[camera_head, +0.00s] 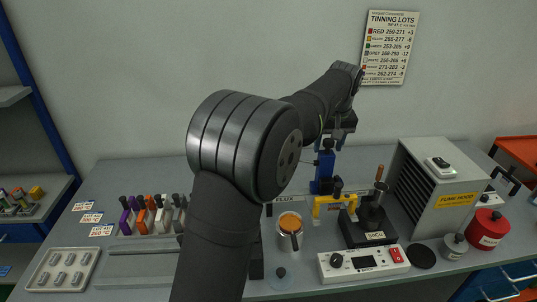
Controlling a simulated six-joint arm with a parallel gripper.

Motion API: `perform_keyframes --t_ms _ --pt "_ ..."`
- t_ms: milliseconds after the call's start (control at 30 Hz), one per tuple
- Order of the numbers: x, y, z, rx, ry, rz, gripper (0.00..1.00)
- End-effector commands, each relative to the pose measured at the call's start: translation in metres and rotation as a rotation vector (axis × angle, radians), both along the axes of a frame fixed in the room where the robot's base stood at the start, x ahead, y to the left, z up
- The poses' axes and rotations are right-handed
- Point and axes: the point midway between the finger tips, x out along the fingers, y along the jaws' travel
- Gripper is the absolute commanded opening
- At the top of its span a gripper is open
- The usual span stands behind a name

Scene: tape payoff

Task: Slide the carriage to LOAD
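My gripper (333,142) is at the far end of my arm, right of the middle, above the back of the bench. It is small and dark in this view, and I cannot tell how far its fingers are apart. A blue upright part (324,171) stands just below it, close to or touching the fingertips. A yellow bracket (330,203) sits in front of the blue part. I cannot tell which of these is the carriage, and no LOAD mark is readable. My arm hides much of the bench's middle.
A soldering pot marked SnCu (371,226), a white control box (362,262) and a fume hood (432,190) crowd the right. A flux cup (289,229) stands nearer. Coloured holders (147,216) and a grey tray (62,274) are at left.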

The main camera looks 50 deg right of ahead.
Motion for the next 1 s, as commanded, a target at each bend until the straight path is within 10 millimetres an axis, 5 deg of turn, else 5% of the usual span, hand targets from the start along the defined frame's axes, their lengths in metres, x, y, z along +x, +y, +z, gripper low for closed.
perform_keyframes --t_ms 1000 --pt "0.0 0.0 0.067 0.001 0.001 0.0 0.49"
